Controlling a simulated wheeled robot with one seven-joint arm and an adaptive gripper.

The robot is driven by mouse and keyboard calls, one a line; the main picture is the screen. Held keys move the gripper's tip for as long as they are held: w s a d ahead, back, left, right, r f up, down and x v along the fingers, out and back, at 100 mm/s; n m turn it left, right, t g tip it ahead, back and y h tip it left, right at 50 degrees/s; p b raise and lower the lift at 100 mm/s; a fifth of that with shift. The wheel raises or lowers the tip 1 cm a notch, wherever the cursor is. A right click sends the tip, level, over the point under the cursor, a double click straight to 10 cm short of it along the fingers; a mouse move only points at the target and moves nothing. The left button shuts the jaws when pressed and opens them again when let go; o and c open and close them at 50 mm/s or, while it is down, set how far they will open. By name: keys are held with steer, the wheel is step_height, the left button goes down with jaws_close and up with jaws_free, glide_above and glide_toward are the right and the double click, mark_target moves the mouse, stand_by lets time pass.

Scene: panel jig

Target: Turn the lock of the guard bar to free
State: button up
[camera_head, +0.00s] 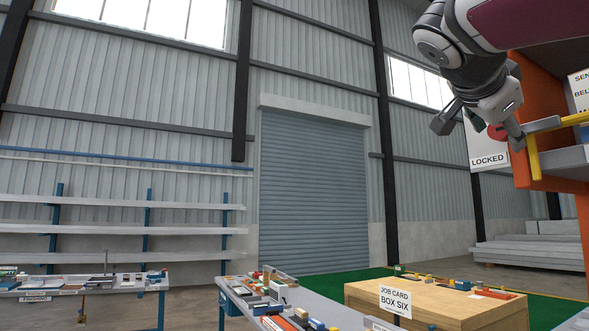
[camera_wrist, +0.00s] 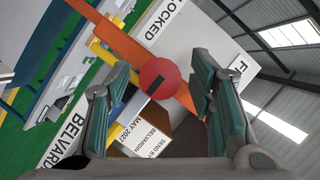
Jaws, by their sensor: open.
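The lock is a round red knob (camera_wrist: 158,80) with a dark slot, on a white plate (camera_wrist: 197,40) in the wrist view. The plate reads LOCKED above the knob; a word starting with F is cut off at right. The slot slants from lower left to upper right. In the head view the knob (camera_head: 496,132) is partly hidden behind my gripper (camera_head: 480,126). My gripper is open and empty in the wrist view (camera_wrist: 160,87), its fingers either side of the knob; contact cannot be told. The yellow guard bar (camera_head: 572,119) is right of my gripper.
An orange frame (camera_head: 544,110) stands right beside my gripper, with grey beam ends. A white card (camera_wrist: 140,135) with print lies below the knob in the wrist view. A wooden box (camera_head: 440,305) and a parts table (camera_head: 232,303) stand lower down. Open air lies left of my gripper.

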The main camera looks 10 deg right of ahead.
steer(key=shift+w+d+f, duration=0.1)
steer(key=shift+w+d, duration=0.15)
steer(key=shift+d, duration=0.05)
steer(key=shift+c, duration=0.3)
jaws_close()
